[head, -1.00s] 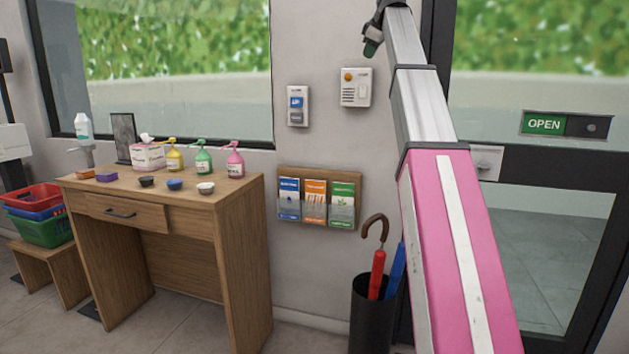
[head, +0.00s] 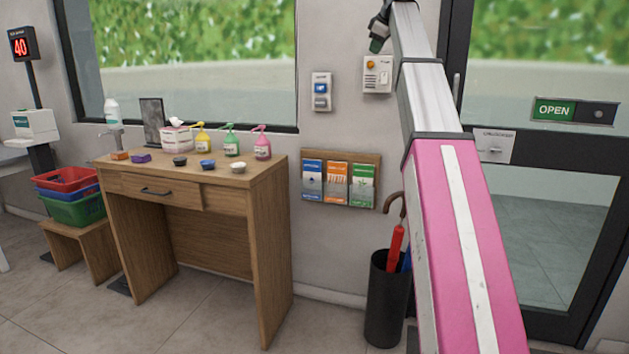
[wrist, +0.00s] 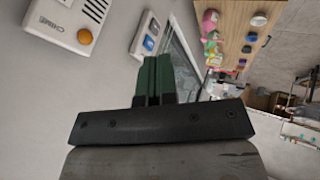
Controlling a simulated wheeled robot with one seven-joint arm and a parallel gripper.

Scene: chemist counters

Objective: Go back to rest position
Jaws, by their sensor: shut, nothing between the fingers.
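My gripper (head: 376,44) is at the top of the head view, at the far end of my raised pink and silver arm. It is in front of the wall near the chime box (head: 377,75). In the wrist view its dark green fingers (wrist: 154,78) are together with nothing between them. The chime box also shows at the upper left of the wrist view (wrist: 70,22), and a blue and grey wall switch (wrist: 150,35) is just beyond the fingers.
A wooden desk (head: 225,190) with pump bottles, small bowls and a tissue box stands left. A glass door (head: 545,230) is right. Floor (head: 200,310) is clear in front.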

